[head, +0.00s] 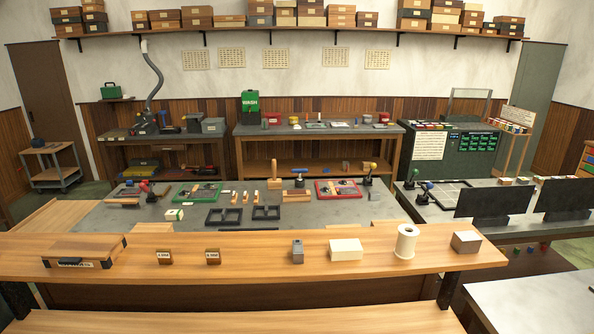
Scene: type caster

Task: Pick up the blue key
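I cannot make out a blue key for certain. A small dark blue-green piece (70,262) shows at the front of a flat wooden box (85,247), at the left end of the near wooden shelf (250,241); its shape is too small to tell. A tool with a blue T-shaped top (300,171) stands upright on the grey bench (330,211) behind the shelf. A blue knob (428,186) shows on the right-hand bench. Neither of my grippers is in view.
Two dark panels (492,203) stand at right. Bare shelf lies between the blocks.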

